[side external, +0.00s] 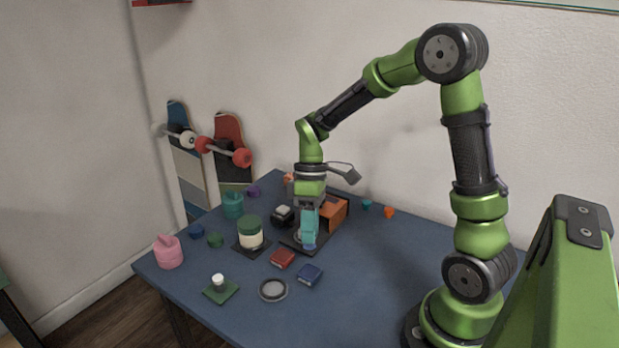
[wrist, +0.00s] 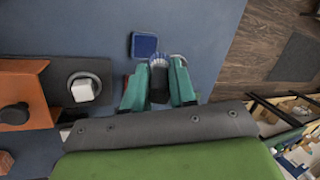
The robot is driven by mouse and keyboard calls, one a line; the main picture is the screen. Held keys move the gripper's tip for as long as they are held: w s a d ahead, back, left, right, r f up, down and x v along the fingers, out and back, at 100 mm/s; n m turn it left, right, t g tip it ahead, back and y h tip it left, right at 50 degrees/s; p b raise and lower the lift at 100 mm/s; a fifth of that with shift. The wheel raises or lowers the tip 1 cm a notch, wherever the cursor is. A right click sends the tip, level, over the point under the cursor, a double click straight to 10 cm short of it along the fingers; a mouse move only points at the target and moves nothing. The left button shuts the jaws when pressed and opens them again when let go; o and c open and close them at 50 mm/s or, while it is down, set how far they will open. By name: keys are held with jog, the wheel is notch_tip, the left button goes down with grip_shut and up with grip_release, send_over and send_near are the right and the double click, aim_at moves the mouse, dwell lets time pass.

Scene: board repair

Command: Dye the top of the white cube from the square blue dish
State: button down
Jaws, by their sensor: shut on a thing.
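My gripper (side external: 309,228) has teal fingers and points down above the dark plate. In the wrist view my gripper (wrist: 158,88) is shut on a dark-bodied brush (wrist: 158,62) with a pale blue-white tip. The square blue dish (wrist: 145,45) lies just beyond the brush tip in the wrist view, and on the table (side external: 309,275) in front of the gripper in the side view. The white cube (wrist: 83,90) sits within a grey ring on the dark plate, left of the gripper in the wrist view. In the side view the fingers largely hide it.
An orange stand (side external: 335,210) rises on the dark plate close behind the gripper. A red dish (side external: 282,258) is beside the blue one. A round grey dish (side external: 273,290), a cream jar with green lid (side external: 250,234) and a pink pot (side external: 168,252) stand around. The table's front right is clear.

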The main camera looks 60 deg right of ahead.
jog(key=w+a+r+m+t, duration=0.2)
jog(key=w+r+m, duration=0.25)
jog(key=r, duration=0.35)
jog(key=w+d+f, duration=0.1)
jog(key=d+f, duration=0.4)
jog(key=d, duration=0.8)
jog(key=shift+n+g, duration=0.4)
jog(key=shift+n, duration=0.25)
jog(key=shift+a+f, duration=0.2)
jog(key=shift+f, duration=3.4)
jog(key=shift+w+a+f, duration=0.1)
jog(key=shift+w+f, duration=0.3)
jog(key=shift+w, duration=0.3)
jog(key=shift+w+a, duration=0.2)
jog(key=shift+w, duration=1.25)
jog(key=s, duration=0.4)
jog(key=shift+s+d, duration=0.1)
jog(key=shift+d, duration=0.2)
notch_tip(320, 180, up, 8)
